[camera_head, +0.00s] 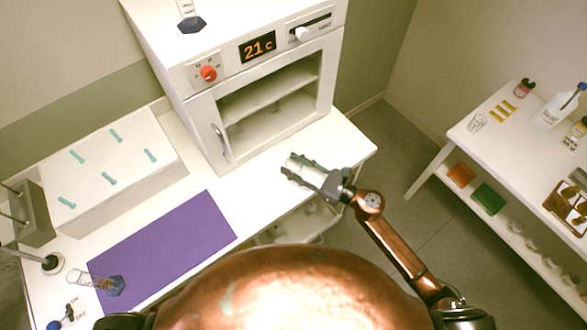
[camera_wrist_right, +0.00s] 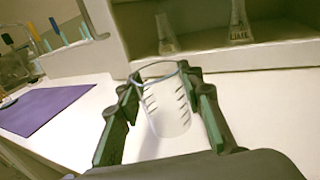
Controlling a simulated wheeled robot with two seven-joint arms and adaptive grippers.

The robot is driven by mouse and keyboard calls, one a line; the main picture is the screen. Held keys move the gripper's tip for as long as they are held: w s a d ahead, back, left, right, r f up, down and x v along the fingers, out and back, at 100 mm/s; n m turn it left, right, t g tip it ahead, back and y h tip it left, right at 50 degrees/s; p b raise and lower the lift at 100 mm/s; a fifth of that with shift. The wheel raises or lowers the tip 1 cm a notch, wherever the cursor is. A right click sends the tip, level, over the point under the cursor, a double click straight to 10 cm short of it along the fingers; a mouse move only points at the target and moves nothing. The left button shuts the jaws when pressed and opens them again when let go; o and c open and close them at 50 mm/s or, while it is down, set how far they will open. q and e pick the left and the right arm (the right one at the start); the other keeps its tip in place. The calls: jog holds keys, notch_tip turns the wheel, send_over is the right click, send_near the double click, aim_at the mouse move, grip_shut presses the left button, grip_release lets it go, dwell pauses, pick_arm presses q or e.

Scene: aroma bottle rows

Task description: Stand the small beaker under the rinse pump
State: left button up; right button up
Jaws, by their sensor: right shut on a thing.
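My right gripper (camera_head: 290,165) is shut on the small beaker (camera_wrist_right: 167,103). The beaker is clear glass with dark graduation marks and stands rim up between the green-black fingers in the right wrist view. It is over the white bench, in front of the oven-like cabinet; I cannot tell whether its base touches the bench. I cannot say for sure which thing is the rinse pump. A white bottle with a blue top (camera_head: 552,112) stands on the right side table. My left gripper is not in view.
The white cabinet (camera_head: 205,118) with an open front reads 21 c. A purple mat (camera_head: 165,245) lies on the bench, with a glass cylinder (camera_head: 92,280) at its corner. A white box (camera_head: 125,160) stands behind. Another clear beaker (camera_head: 477,122) is on the side table.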

jog(key=c, duration=0.4)
jog(key=shift+r, duration=0.1)
